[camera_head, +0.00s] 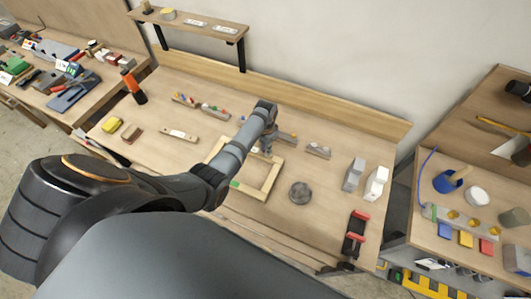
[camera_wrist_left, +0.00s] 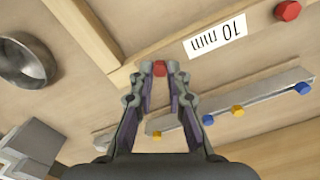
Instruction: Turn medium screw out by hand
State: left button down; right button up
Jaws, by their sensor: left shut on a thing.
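My left gripper (camera_head: 266,147) is at the far edge of a wooden frame (camera_head: 262,192) lying on the workbench. In the left wrist view my left gripper (camera_wrist_left: 160,70) has its fingertips closed on a red screw head (camera_wrist_left: 160,68) beside the frame's wooden bar (camera_wrist_left: 110,75). The screw's shank is hidden. A label reading "10 mm" (camera_wrist_left: 214,36) sits on the bar, upside down in this view. Another red screw head (camera_wrist_left: 288,10) shows farther along the bar. I cannot tell the screws' sizes. My right gripper is not in view.
A rail (camera_wrist_left: 260,98) with blue and yellow heads lies close to the gripper. A round grey dish (camera_head: 300,192) and grey and white blocks (camera_head: 354,175) stand to the right. A red-handled clamp (camera_head: 355,235) lies near the front edge. A shelf (camera_head: 190,22) overhangs the back.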

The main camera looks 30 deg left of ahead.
pick_arm(q)
jog(key=n, duration=0.5)
jog(key=n, duration=0.5)
jog(key=c, duration=1.5)
grip_release()
jog(key=shift+c, duration=0.2)
